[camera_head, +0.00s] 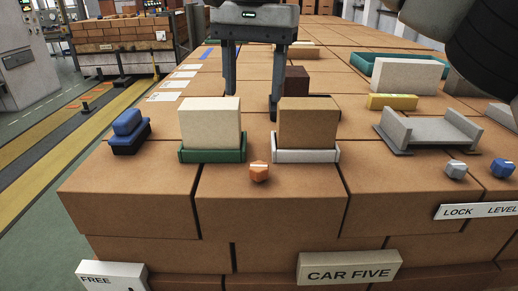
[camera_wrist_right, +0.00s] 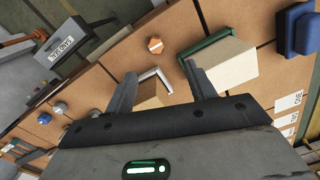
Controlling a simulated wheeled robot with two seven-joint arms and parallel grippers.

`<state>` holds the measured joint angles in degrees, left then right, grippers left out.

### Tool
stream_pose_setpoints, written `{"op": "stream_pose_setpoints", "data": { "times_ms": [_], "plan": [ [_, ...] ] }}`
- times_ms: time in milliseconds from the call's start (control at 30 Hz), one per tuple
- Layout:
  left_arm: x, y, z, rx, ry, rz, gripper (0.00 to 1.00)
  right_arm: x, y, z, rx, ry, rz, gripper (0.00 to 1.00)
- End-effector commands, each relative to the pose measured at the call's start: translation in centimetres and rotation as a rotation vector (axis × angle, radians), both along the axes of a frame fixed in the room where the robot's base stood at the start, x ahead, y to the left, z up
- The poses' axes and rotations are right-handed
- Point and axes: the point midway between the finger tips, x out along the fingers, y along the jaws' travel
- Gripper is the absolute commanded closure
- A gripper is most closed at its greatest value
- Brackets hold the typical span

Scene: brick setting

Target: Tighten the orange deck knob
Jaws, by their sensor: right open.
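The orange deck knob (camera_head: 259,172) is a small faceted knob with a pale mark on top. It sits near the front edge of the brick deck, in front of the gap between two bricks in holders. It also shows in the right wrist view (camera_wrist_right: 155,45), beyond my fingertips. My right gripper (camera_head: 252,106) is open and empty, fingers pointing down, above the deck and farther back than the knob. Its two spread fingers also show in the right wrist view (camera_wrist_right: 160,74). Nothing touches the knob. My left gripper is not in view.
A cream brick (camera_head: 211,124) in a green holder (camera_head: 212,156) and a brown brick (camera_head: 307,124) in a white holder (camera_head: 306,156) stand behind the knob. A blue block (camera_head: 129,133) is left. Grey (camera_head: 456,169) and blue (camera_head: 502,168) knobs are right, near a grey bracket (camera_head: 430,132).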

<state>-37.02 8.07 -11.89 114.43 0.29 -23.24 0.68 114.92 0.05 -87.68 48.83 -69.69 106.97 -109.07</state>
Motion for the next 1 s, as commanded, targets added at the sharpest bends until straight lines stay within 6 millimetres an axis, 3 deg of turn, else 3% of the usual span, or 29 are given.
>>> {"op": "stream_pose_setpoints", "data": {
  "times_ms": [67, 167, 400, 700, 1000],
  "plan": [
    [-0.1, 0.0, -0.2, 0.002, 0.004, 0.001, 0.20, 0.1, -0.8, 0.8, -0.032, -0.022, 0.000, 0.45],
    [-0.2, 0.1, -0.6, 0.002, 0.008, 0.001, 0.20, 0.2, -1.0, 0.1, -0.043, -0.025, 0.002, 0.45],
    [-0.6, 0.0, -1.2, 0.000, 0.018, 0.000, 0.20, 0.1, -1.0, -4.6, -0.041, -0.022, 0.003, 0.45],
    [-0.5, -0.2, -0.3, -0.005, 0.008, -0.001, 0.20, 0.1, -0.9, -10.8, -0.037, -0.021, 0.002, 0.45],
    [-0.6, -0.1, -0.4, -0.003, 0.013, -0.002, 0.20, 0.1, -0.9, -14.3, -0.035, -0.023, 0.000, 0.45]
  ]
}}
